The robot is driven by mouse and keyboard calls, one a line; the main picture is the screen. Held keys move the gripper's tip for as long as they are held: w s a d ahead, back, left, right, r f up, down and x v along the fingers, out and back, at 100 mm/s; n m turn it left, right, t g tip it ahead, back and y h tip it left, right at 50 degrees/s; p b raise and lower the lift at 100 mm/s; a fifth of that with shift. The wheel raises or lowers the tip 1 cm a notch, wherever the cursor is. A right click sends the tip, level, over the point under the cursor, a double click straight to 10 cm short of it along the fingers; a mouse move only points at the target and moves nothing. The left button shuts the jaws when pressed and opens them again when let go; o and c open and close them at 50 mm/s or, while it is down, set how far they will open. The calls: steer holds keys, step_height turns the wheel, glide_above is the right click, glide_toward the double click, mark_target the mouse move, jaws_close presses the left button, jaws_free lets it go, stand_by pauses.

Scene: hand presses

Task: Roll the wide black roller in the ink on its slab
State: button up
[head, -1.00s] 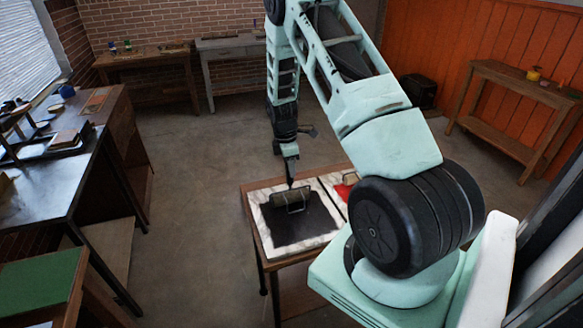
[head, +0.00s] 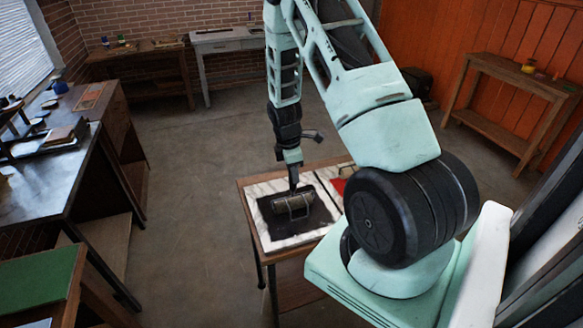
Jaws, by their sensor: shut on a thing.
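The wide black roller (head: 293,204) with its wire frame is on or just over the black ink on its slab; I cannot tell if it touches. The ink patch (head: 287,227) is a dark square on a white marbled slab (head: 258,189), which lies on a small wooden table. My gripper (head: 293,185) points down over the slab, shut on the roller's handle. The fingertips are small and dark, and the handle is mostly hidden by them.
A second slab with red ink (head: 339,186) lies to the right, partly hidden by my arm. A dark workbench (head: 45,185) stands at the left, with a green-topped table (head: 38,280) in front. A wooden side table (head: 520,80) stands by the orange wall. The floor between is clear.

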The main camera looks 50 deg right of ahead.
steer(key=shift+s+a, duration=2.25)
steer(key=shift+s, duration=1.45)
steer(key=shift+w+d+p, duration=0.55)
steer(key=shift+w+d, duration=3.35)
steer(key=shift+w, duration=2.5)
steer(key=s+a, duration=0.8)
steer(key=s, duration=0.5)
steer(key=shift+w+d+r, duration=0.1)
steer(key=shift+r, duration=0.05)
